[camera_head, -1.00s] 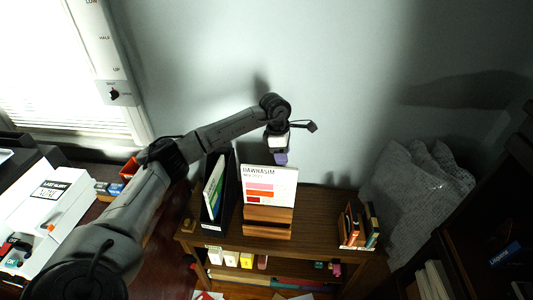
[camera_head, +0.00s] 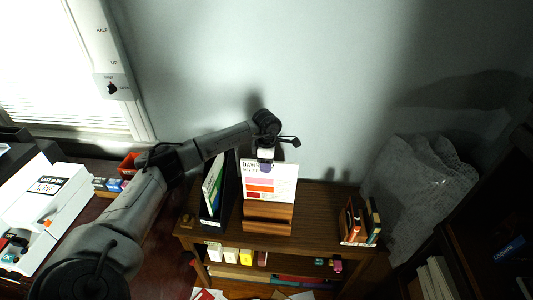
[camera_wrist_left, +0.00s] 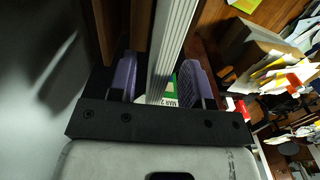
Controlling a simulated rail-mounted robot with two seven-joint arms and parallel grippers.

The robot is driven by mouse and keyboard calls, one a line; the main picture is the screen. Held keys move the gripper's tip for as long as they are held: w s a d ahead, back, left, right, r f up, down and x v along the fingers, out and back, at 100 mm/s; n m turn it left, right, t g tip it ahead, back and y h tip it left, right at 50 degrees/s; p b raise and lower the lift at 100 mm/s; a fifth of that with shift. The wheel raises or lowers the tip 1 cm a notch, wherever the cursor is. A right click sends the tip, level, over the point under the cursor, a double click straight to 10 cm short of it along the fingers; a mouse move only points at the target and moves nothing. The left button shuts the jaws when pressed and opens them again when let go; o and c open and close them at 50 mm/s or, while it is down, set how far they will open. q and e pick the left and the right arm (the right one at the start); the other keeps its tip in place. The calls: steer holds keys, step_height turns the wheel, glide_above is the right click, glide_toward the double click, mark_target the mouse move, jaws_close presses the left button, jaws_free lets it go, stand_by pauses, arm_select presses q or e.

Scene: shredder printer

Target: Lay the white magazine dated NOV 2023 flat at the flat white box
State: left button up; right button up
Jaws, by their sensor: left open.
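The white magazine (camera_head: 281,182) with pink, orange and red bars stands upright in a wooden holder (camera_head: 267,217) on top of the shelf. Its date is too small to read. My left gripper (camera_head: 265,166) is at the magazine's top edge, pointing down. In the left wrist view, the purple fingers (camera_wrist_left: 160,82) are apart, one on each side of a pale ribbed slab (camera_wrist_left: 172,45), apparently the magazine seen edge-on. A flat white box-like unit (camera_head: 62,208) with a black-framed label lies at the left; I cannot tell its exact type. My right gripper is not in view.
A dark file holder (camera_head: 229,190) with a green-and-white magazine (camera_head: 213,186) stands just left of the wooden holder. Small books (camera_head: 358,220) stand at the shelf's right end. The shelf top between them is clear. A grey wall is close behind.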

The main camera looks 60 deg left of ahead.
arm_select(q)
steer(key=shift+f, duration=1.35)
jaws_close()
steer(key=shift+r, duration=0.2)
steer(key=shift+r+p, duration=0.75)
steer(key=shift+r, duration=0.15)
